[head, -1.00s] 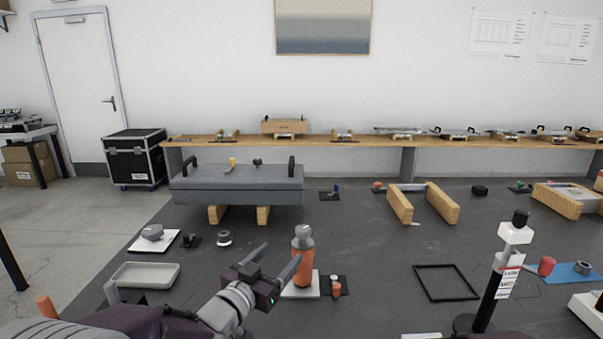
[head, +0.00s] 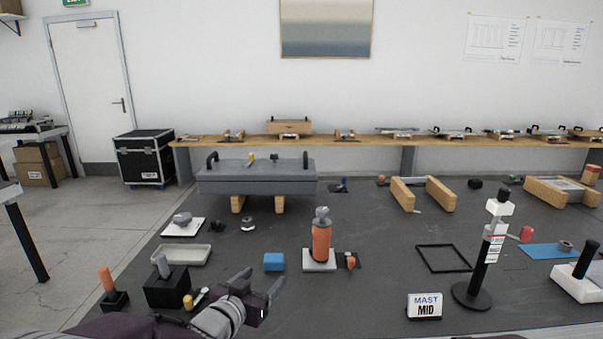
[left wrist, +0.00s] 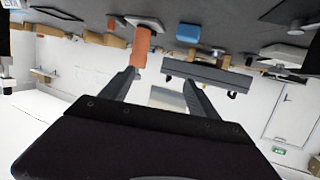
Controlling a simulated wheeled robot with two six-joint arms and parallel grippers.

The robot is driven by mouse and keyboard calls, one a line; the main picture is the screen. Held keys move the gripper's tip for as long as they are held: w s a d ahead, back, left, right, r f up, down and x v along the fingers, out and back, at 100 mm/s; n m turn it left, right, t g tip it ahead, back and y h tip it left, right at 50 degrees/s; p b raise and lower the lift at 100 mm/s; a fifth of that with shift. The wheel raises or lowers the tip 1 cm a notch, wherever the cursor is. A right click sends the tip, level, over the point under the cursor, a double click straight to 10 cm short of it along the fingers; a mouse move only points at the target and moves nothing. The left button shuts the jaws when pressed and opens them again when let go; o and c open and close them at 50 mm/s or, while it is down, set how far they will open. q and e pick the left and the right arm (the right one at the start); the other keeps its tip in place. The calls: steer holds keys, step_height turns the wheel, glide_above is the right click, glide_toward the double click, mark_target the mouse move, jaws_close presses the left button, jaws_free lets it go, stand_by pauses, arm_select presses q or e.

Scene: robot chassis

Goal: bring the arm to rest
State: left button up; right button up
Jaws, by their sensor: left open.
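My left gripper (head: 262,281) is open and empty at the lower middle of the head view, above the near part of the dark table (head: 370,265). In the left wrist view its two fingers (left wrist: 158,80) point up the picture with a gap between them. That view is upside down, with the table along the top. In the head view an orange cylinder with a grey top (head: 321,243) stands on a white base to the right of the gripper, apart from it. My right gripper is not in view.
A blue block (head: 274,262) lies just beyond the gripper. A black block with a grey handle (head: 166,290) and a yellow-capped item (head: 188,302) are to its left. The grey chassis (head: 257,179) stands behind.

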arm_select(q)
steer(key=s+a+f+g+y, duration=0.1)
steer(key=s+a+f+g, duration=0.1)
steer(key=f, duration=0.1)
steer(key=s+a+f+n+g+y, duration=0.1)
steer(key=s+a+f, duration=0.2)
steer(key=f, duration=0.1)
steer(key=s+a+f+n+g+y, duration=0.1)
steer(key=s+a+f+g+y, duration=0.1)
steer(key=f, duration=0.2)
steer(key=shift+s+a+f+g, duration=0.15)
steer(key=shift+s+a+g, duration=0.15)
steer(key=shift+s, duration=0.1)
steer(key=s+a+f+n+g, duration=0.1)
steer(key=s+f+g, duration=0.2)
steer(key=s, duration=0.4)
steer(key=s+a+f+n+g, duration=0.1)
steer(key=s+f+g, duration=0.2)
steer(key=s, duration=0.3)
step_height(320, 180, down, 11)
steer(key=s+g+b, duration=0.1)
steer(key=s+b, duration=0.2)
steer(key=b, duration=0.7)
step_height(320, 180, up, 28)
steer(key=d+p, duration=0.1)
steer(key=p, duration=2.7)
steer(key=shift+w+y, duration=0.15)
steer(key=shift+y, duration=0.15)
